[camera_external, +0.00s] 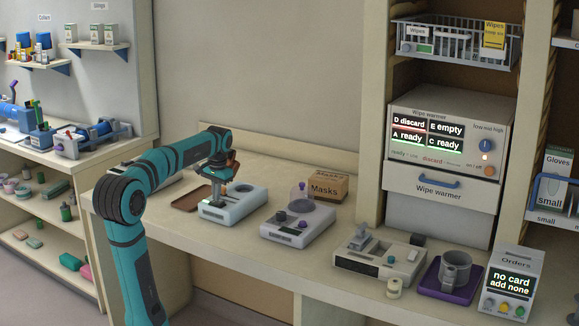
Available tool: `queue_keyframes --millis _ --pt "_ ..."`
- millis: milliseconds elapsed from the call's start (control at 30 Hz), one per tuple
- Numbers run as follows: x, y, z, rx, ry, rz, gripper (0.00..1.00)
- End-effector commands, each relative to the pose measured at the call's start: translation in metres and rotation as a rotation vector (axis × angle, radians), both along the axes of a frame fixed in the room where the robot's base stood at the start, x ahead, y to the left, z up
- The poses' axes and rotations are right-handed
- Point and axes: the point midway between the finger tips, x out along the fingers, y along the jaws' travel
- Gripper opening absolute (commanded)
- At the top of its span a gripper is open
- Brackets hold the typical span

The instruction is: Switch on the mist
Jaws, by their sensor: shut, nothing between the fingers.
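I cannot tell for certain which machine makes the mist. A pale machine (290,234) with a clear purple-tinted dome (302,194), a dark round part and a small purple knob (302,225) stands mid-counter. Left of it is a white unit (244,206) with a round dial-like part on top. My gripper (217,196) points down over the left part of this white unit. Its fingers are shut and empty. I cannot tell whether they touch the unit, and they hide part of its top. No mist shows.
A Masks box (327,186) stands behind the machines, and a brown tray (190,199) lies left. To the right are a grey device (379,259), a metal cup (455,271) on a purple base and an Orders display (510,283). The wipe warmer (440,205) stands behind.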

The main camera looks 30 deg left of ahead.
Motion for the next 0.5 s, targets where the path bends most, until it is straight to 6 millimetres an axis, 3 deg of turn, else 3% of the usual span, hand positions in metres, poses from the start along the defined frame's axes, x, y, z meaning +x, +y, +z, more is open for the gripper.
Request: queue_keyframes --millis 167,500 --pt "0.000 0.002 0.011 0.000 -0.001 0.001 0.00" --pt "0.001 0.012 0.074 0.000 -0.003 0.001 0.00"
